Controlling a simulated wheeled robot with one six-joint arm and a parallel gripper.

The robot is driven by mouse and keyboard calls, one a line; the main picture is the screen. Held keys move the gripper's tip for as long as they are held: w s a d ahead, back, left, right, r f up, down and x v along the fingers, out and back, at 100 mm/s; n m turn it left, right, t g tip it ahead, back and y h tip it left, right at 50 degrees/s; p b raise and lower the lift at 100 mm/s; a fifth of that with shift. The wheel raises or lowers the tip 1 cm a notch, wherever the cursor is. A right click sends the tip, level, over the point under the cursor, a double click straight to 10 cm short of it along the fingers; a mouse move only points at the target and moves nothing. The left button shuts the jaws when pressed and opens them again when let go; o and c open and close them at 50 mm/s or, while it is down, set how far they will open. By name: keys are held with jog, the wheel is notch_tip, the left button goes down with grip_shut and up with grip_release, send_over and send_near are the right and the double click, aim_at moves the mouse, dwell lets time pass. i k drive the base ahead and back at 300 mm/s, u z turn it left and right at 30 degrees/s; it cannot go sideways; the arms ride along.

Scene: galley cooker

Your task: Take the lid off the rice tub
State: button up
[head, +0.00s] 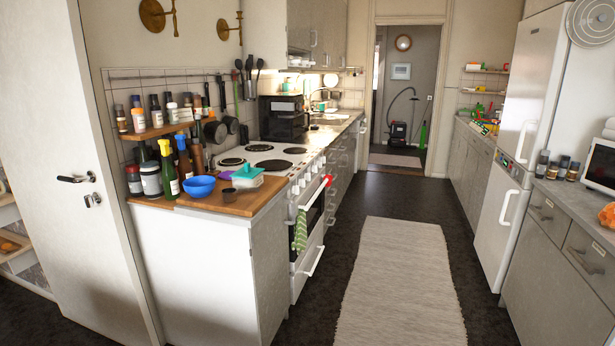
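A small tub (248,183) with pale, see-through walls stands on the wooden worktop (215,204) left of the cooker. A teal lid (247,173) lies on top of it. The tub looks like the rice tub, but its contents are too small to make out. Whether the lid is pressed down or only resting cannot be told. My gripper is not in view.
A blue bowl (199,187) and a small dark item (229,194) are left of the tub. Several bottles and jars crowd the worktop's back left. The white cooker (270,158) adjoins on the right. The floor with a pale rug (390,280) is clear.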

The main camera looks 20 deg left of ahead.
aim_at(247, 172)
jog(key=i, duration=1.9)
jog(key=u, duration=1.85)
jog(key=i, duration=1.55)
jog(key=z, duration=0.45)
